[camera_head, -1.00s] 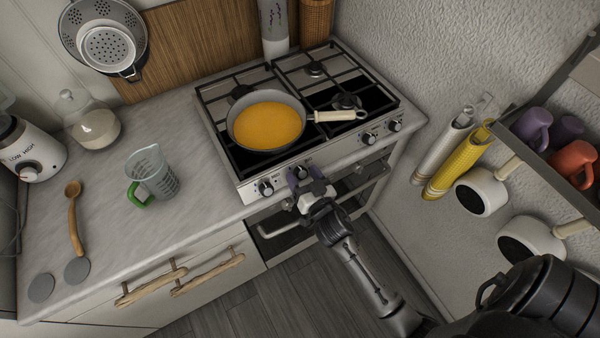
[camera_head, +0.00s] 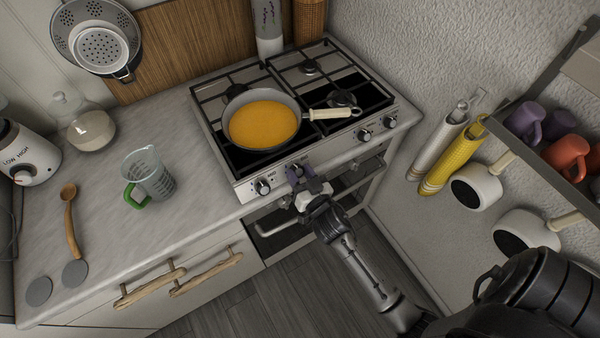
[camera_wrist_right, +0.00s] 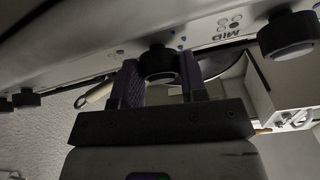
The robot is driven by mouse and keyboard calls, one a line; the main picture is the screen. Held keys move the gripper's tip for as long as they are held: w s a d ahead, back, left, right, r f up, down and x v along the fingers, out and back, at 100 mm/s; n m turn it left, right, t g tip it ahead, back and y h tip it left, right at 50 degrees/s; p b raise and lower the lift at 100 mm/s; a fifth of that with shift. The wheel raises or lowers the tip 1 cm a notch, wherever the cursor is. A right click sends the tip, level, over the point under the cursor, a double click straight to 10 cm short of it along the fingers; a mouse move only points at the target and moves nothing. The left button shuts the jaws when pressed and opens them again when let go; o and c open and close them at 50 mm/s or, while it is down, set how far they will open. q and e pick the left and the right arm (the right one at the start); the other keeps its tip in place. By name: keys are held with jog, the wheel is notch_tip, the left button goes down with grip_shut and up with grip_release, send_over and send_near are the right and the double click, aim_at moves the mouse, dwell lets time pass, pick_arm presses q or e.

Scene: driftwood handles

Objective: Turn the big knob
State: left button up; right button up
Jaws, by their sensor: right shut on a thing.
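The stove front carries a row of dark round knobs with pale faces. My right gripper (camera_head: 297,178) is at the second knob from the left on this front. In the right wrist view, that knob (camera_wrist_right: 160,63) sits between the two purple fingers, which are shut on it. In the head view the fingers mostly hide this knob. A free knob (camera_head: 263,187) is to its left, and two more knobs (camera_head: 364,136) are to its right. The free left knob also shows at the right of the wrist view (camera_wrist_right: 290,36). My left gripper is out of view.
A pan (camera_head: 262,121) of orange-yellow contents stands on the hob, its handle (camera_head: 330,113) pointing right. The oven door handle (camera_head: 275,228) is below the knobs. A measuring jug (camera_head: 150,174) stands on the counter. Pans and mugs hang at the right wall.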

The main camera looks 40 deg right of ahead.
jog(key=shift+r+n+y+p, duration=0.2)
jog(key=shift+n+y+p, duration=0.1)
jog(key=shift+n+p, duration=0.4)
jog(key=n+y+p, duration=0.2)
jog(key=n+p, duration=0.1)
jog(key=n+y+p, duration=0.2)
jog(key=n+p, duration=0.1)
jog(key=n, duration=0.1)
jog(key=shift+d+r+n+p, duration=0.15)
jog(key=shift+d+n+p, duration=0.05)
jog(key=shift+n+p, duration=0.1)
jog(key=n+y+p, duration=0.1)
jog(key=n+p, duration=0.1)
jog(key=shift+n+g+y, duration=0.3)
jog(key=shift+n+y, duration=0.1)
jog(key=shift+f+n+y+p, duration=0.2)
jog(key=shift+n+y+p, duration=0.1)
jog(key=shift+n+p, duration=0.15)
jog(key=shift+f, duration=0.1)
jog(key=o, duration=0.9)
